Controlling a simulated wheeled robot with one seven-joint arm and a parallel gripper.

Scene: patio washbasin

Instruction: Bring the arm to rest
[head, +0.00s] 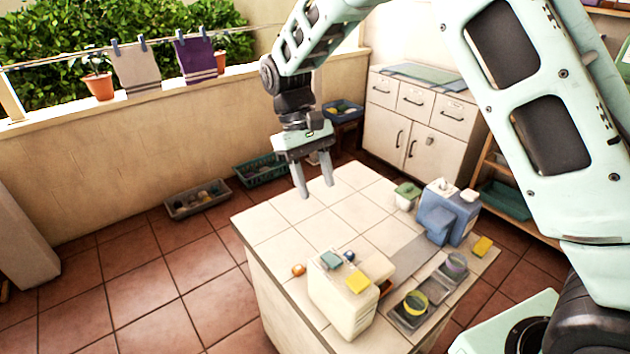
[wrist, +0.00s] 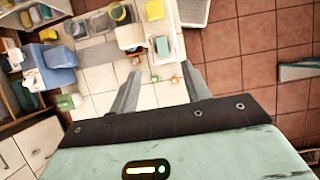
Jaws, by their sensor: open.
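My gripper (head: 316,189) hangs above the far left part of the white tiled island top (head: 290,228), with its fingers pointing down. The two fingers are spread apart and nothing is between them. In the wrist view my gripper (wrist: 160,90) also shows open and empty, with tiled top and brown floor beyond it. My arm reaches in from the right and bends down over the island. The fingertips look apart from the island top, though the exact height is hard to tell.
Crates (head: 198,200) stand by the wall. A white cabinet (head: 415,125) stands behind.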

